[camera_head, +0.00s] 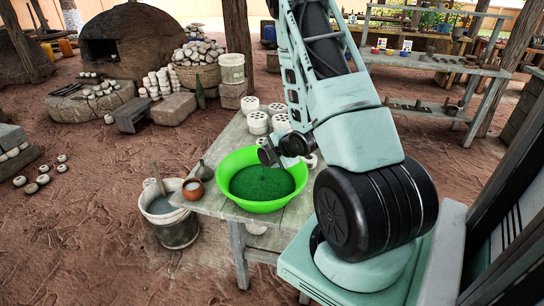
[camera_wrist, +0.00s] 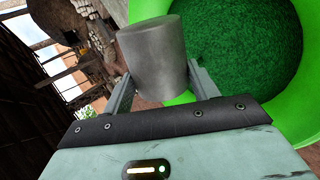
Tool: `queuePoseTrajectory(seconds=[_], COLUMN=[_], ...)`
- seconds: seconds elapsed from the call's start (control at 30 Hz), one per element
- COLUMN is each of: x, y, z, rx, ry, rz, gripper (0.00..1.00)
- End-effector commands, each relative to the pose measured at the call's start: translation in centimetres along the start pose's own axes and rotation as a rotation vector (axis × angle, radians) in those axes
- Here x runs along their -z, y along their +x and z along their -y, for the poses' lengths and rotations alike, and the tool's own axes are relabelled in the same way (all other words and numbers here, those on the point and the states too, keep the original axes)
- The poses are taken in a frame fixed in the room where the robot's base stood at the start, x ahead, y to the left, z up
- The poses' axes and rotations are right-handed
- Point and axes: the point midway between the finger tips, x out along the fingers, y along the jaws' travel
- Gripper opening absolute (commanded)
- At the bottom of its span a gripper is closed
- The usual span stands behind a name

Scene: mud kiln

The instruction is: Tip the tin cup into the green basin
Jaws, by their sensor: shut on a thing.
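The green basin (camera_head: 236,197) stands on the wooden table and holds a dark green grainy fill. Its rim (camera_wrist: 287,17) and fill also take up the upper right of the wrist view. My gripper (camera_wrist: 160,82) is shut on the grey tin cup (camera_wrist: 153,52), with one finger on each side of it. In the head view, my gripper (camera_head: 280,150) is over the far part of the basin. The cup's mouth is hidden in the wrist view, so I cannot tell what is in it.
Several white pierced pots (camera_head: 258,122) stand on the table behind the basin. A small brown pot (camera_head: 193,188) sits at the table's left edge. A metal bucket (camera_head: 171,217) stands on the ground to the left. My arm hides the table's right part.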

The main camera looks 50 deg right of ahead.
Motion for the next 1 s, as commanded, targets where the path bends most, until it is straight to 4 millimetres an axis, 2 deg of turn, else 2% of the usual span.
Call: queuePoseTrajectory(seconds=[0.73, 1.0], x=[0.81, 0.74], y=[0.12, -0.44], z=[0.08, -0.53], rx=[-0.002, -0.001], ry=[-0.111, -0.110], rz=[0.096, 0.098], gripper=[0.36, 0.36])
